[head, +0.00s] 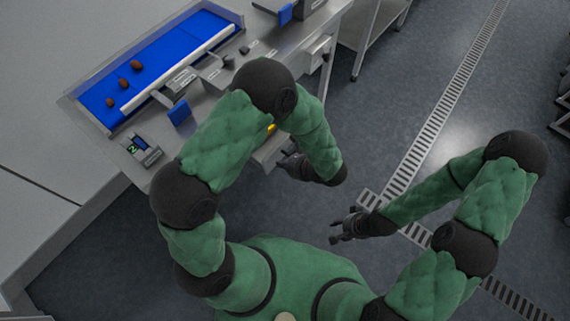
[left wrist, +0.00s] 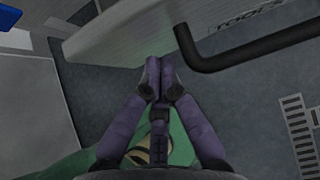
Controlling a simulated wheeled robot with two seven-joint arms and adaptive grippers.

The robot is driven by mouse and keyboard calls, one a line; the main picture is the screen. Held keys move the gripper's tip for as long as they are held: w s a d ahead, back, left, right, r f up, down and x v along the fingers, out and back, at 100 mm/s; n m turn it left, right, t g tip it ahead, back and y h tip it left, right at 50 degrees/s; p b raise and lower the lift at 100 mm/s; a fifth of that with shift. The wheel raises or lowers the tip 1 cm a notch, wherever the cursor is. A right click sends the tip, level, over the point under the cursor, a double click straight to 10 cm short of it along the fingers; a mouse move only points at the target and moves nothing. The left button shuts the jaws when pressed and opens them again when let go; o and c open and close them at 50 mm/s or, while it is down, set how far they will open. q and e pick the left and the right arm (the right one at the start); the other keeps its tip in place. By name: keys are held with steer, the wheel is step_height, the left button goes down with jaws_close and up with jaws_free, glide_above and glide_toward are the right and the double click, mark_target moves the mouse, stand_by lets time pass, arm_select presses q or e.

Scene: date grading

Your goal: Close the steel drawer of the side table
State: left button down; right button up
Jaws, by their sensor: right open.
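The steel drawer (head: 265,155) sticks out from the side table, partly hidden behind my left arm. Something yellow shows by it, between the arm links. In the left wrist view, a pale drawer face (left wrist: 125,38) with a "TOOLS" label and a black bar handle (left wrist: 255,46) fills the top. My left gripper (head: 287,158) is beside the drawer; its fingertips (left wrist: 159,66) are together, with nothing seen between them, close to the face and left of the handle. Contact cannot be told. My right gripper (head: 338,230) is open and empty over the floor.
A pale box with a dark handle (head: 316,47) is on the table's far side. Open floor (head: 360,140) lies to the right.

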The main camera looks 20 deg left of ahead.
arm_select(q)
steer(key=shift+a, duration=0.1)
steer(key=w+a+b, duration=0.1)
steer(key=w+a, duration=0.1)
steer(key=a, duration=0.3)
steer(key=w+a, duration=0.2)
steer(key=a, duration=0.4)
steer(key=w+a+b, duration=0.1)
steer(key=w+a, duration=0.1)
steer(key=a, duration=0.4)
steer(key=shift+w+b, duration=0.1)
steer(key=shift+b, duration=0.2)
steer(key=shift+w+a, duration=0.25)
steer(key=shift+a, duration=0.4)
arm_select(e)
steer(key=shift+f, duration=1.35)
arm_select(q)
steer(key=shift+r, duration=0.1)
steer(key=shift+d, duration=0.1)
arm_select(e)
steer(key=shift+d, duration=0.1)
